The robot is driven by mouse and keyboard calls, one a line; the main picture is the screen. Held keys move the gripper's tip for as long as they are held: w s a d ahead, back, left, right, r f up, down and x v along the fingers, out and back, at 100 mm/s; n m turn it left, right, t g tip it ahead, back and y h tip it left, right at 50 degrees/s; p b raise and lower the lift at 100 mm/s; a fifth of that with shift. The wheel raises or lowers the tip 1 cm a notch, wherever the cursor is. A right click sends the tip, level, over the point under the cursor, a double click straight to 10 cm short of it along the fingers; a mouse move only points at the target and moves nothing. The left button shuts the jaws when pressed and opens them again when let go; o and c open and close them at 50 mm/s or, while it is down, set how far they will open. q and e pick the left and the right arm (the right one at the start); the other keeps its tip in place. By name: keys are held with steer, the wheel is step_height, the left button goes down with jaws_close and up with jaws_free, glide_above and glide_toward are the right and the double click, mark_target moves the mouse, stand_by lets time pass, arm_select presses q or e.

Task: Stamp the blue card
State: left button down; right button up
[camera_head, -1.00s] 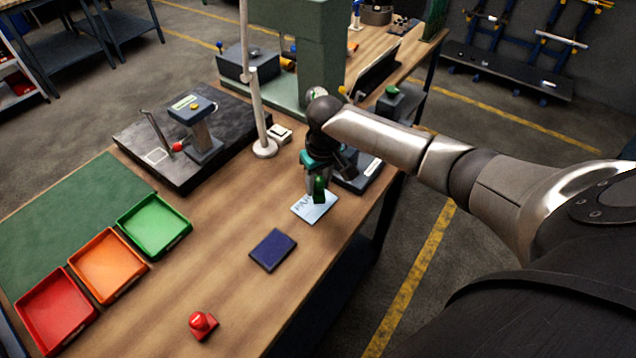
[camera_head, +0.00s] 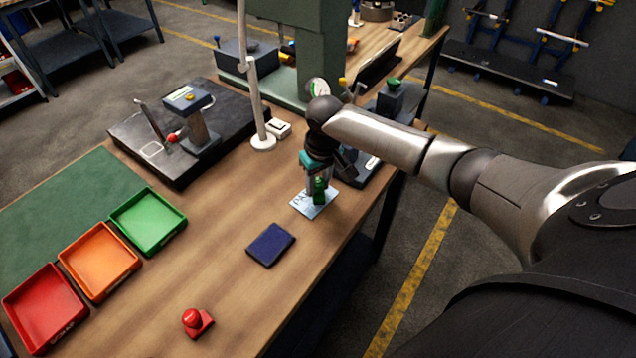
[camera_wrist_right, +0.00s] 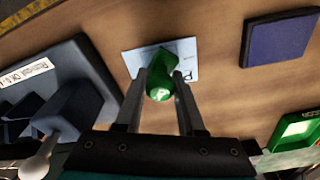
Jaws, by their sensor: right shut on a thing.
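The light blue card (camera_head: 304,206) lies on the wooden bench near its right edge. Dark letters beginning "PA" show on it; the rest is covered. In the right wrist view the card (camera_wrist_right: 185,47) lies under the fingertips. My right gripper (camera_head: 317,184) points down over the card and is shut on a green stamp (camera_head: 320,190). The stamp also shows between the fingers in the right wrist view (camera_wrist_right: 160,84). It is upright at the card; I cannot tell whether its underside touches. A dark blue pad (camera_head: 271,244) lies apart, nearer the front. My left gripper is out of view.
A red stamp (camera_head: 196,321) stands at the front. Red (camera_head: 42,344), orange (camera_head: 94,296) and green (camera_head: 147,247) trays sit at left. A pale post (camera_head: 262,142) stands behind the card, and a grey device (camera_head: 365,174) sits close beside my gripper.

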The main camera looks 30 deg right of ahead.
steer(key=shift+f, duration=0.55)
stand_by(0.4)
steer(key=shift+s+f, duration=0.2)
stand_by(2.0)
steer(key=r+p, duration=0.3)
steer(key=p, duration=0.1)
steer(key=r+p, duration=0.4)
steer(key=p, duration=0.1)
steer(key=shift+w+r, duration=0.2)
steer(key=shift+r, duration=0.05)
steer(key=shift+f, duration=0.1)
